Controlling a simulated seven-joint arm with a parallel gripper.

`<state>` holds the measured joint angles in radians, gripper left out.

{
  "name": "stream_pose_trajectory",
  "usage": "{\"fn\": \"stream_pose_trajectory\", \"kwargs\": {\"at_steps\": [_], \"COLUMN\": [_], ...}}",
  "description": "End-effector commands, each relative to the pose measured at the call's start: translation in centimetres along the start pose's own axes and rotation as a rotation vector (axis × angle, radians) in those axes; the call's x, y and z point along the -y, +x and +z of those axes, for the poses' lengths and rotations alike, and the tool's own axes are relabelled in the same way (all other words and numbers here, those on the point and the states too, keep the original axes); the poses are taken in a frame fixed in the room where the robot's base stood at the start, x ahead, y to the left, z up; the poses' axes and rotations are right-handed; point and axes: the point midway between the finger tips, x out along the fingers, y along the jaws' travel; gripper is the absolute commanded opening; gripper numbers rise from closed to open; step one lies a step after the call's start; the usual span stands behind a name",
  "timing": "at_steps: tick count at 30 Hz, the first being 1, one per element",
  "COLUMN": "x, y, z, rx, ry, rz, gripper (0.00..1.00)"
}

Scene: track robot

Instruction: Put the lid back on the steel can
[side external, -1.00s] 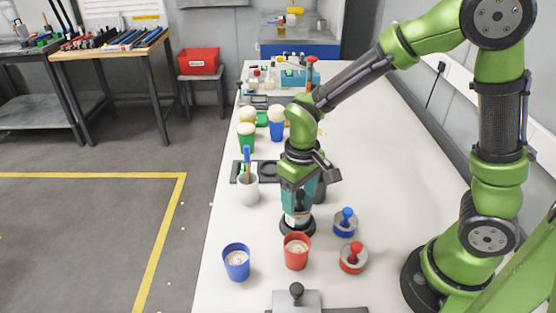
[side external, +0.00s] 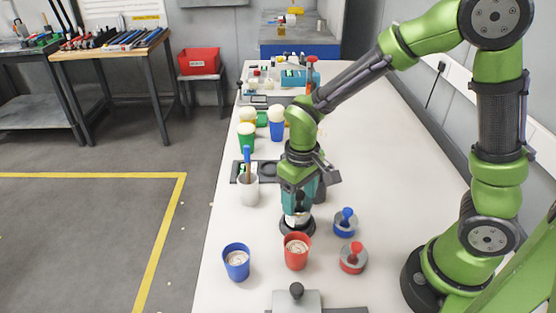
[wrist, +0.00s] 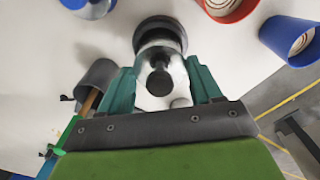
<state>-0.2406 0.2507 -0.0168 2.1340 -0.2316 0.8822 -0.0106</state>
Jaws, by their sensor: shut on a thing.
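My gripper (side external: 297,212) points down over the table, its teal fingers closed on the two sides of a steel lid with a black knob (wrist: 160,80). The knob stands between the fingers, which also show in the wrist view (wrist: 160,92). A steel body with a wide black ring (wrist: 160,30) is directly below, seemingly the steel can. The black ring also shows under my gripper in the side view (side external: 297,227). The fingers hide much of the can, so I cannot tell whether lid and can touch.
A red cup (side external: 296,258) and blue cup (side external: 236,265) stand in front. A blue-knobbed piece (side external: 345,228) and red-knobbed piece (side external: 353,262) are at the right. A pale cup with a brush (side external: 248,190) is at the left.

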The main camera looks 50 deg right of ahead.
Motion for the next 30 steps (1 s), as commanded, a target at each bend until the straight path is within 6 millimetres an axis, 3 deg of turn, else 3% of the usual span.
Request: {"fn": "stream_pose_trajectory", "kwargs": {"at_steps": [7, 8, 14, 19, 21, 30], "x": [-0.01, -0.01, -0.01, -0.01, -0.01, -0.01], "y": [0.01, 0.01, 0.01, 0.0, 0.01, -0.27], "z": [0.0, 0.0, 0.0, 0.0, 0.01, -0.02], "rx": [0.0, 0.0, 0.0, 0.0, 0.0, 0.0], "ry": [0.0, 0.0, 0.0, 0.0, 0.0, 0.001], "rz": [0.0, 0.0, 0.0, 0.0, 0.0, 0.0], "gripper": [0.35, 0.66, 0.94, 0.94, 1.0, 1.0]}}
